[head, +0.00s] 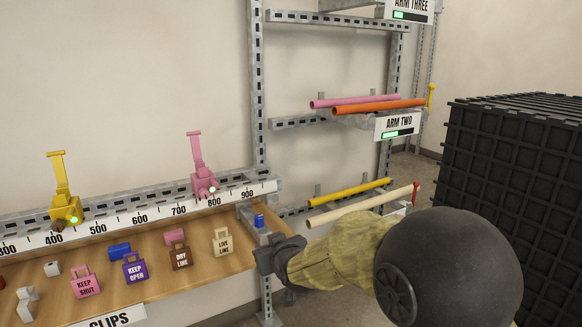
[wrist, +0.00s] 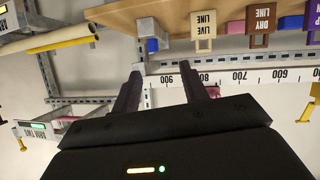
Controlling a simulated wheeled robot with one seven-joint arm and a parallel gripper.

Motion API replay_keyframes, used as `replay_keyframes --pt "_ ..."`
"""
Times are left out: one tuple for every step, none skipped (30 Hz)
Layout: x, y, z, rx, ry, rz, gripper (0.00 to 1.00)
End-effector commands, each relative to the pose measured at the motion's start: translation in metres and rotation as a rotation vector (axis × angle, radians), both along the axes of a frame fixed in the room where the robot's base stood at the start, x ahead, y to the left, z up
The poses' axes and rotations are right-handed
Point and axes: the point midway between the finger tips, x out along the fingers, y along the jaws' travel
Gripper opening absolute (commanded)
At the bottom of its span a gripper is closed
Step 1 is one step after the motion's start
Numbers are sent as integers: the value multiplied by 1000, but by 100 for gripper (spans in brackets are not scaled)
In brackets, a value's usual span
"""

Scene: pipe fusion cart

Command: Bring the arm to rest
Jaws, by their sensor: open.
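My gripper (head: 268,256) is dark grey and hangs at the right front end of the wooden shelf (head: 150,258). It is just below a small blue piece (head: 260,221) on a metal bracket; I cannot tell whether they touch. My arm reaches in from the lower right, with a yellowish sleeve and a large dark round joint. In the wrist view my gripper (wrist: 163,88) has two fingers apart with nothing held between them. The number rail (wrist: 225,78) shows behind and between the fingers.
Tags stand on the shelf, including LIVE LINE (head: 222,243) and DRY LINE (head: 181,257). A yellow clamp (head: 64,205) and a pink clamp (head: 202,178) sit on the rail. Pipes, including an orange one (head: 378,106), lie on rack arms. A black grid-sided crate (head: 500,190) stands at right.

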Motion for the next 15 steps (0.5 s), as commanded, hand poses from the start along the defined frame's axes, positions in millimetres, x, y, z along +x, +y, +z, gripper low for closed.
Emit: replay_keyframes --pt "-11 -27 -14 -21 75 -40 44" --pt "-19 -41 -23 -32 122 -61 44" --pt "-30 -59 -35 -45 183 -89 44" --pt "-40 -72 -43 -54 230 -111 44" --pt "-50 -85 -51 -62 277 -134 44" --pt "-64 -102 -62 -71 339 -166 44" --pt "-75 -114 -69 -78 385 -188 44" --pt "-86 -126 -76 -83 429 -211 44" --pt "-101 -140 -84 -88 487 -241 44" --pt "-113 -149 -91 -92 529 -261 44" --pt "-124 -158 -95 -95 565 -281 44" --pt "-138 -168 -102 -98 613 -306 44" --pt "-148 -175 -106 -99 648 -325 44" --pt "-158 -182 -110 -100 679 -340 44" --pt "-171 -190 -114 -101 721 -363 44"
